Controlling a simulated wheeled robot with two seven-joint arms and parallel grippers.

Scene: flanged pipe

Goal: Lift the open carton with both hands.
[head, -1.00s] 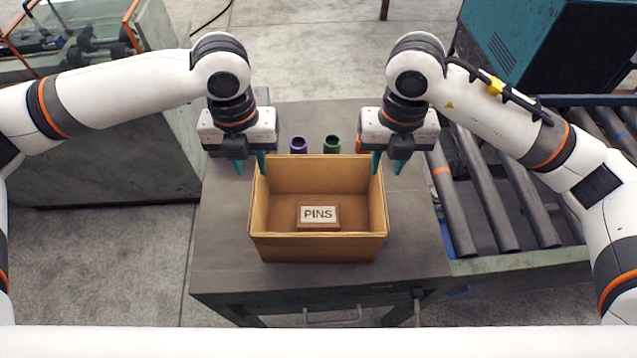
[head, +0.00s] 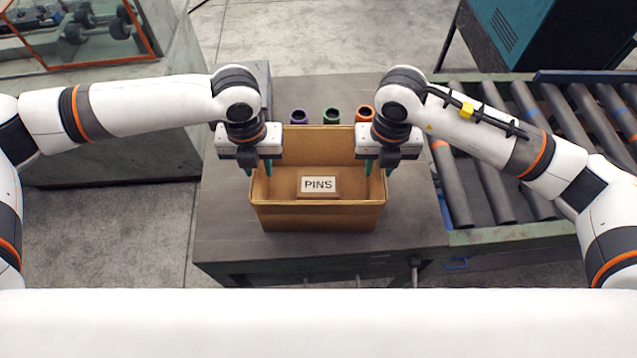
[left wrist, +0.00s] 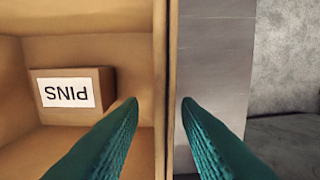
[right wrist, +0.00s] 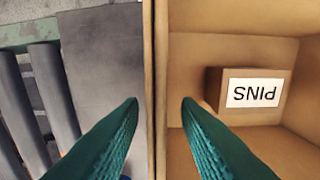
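The open cardboard carton (head: 318,217) sits on the table. A small box labelled PINS (head: 318,186) lies inside it. My left gripper (head: 258,170) is at the carton's left wall, one teal finger inside and one outside. In the left wrist view the wall's edge (left wrist: 166,60) runs between the fingers, with gaps on both sides. My right gripper (head: 378,169) straddles the right wall the same way. The right wrist view shows that wall's edge (right wrist: 154,60) between its open fingers. Both grippers are open and point down.
Purple (head: 299,116), green (head: 331,115) and orange (head: 365,113) ring-topped things stand behind the carton on the grey table (head: 225,225). A roller conveyor (head: 480,180) is at the right. A glass-sided machine (head: 110,120) is at the left. The table is clear beside and before the carton.

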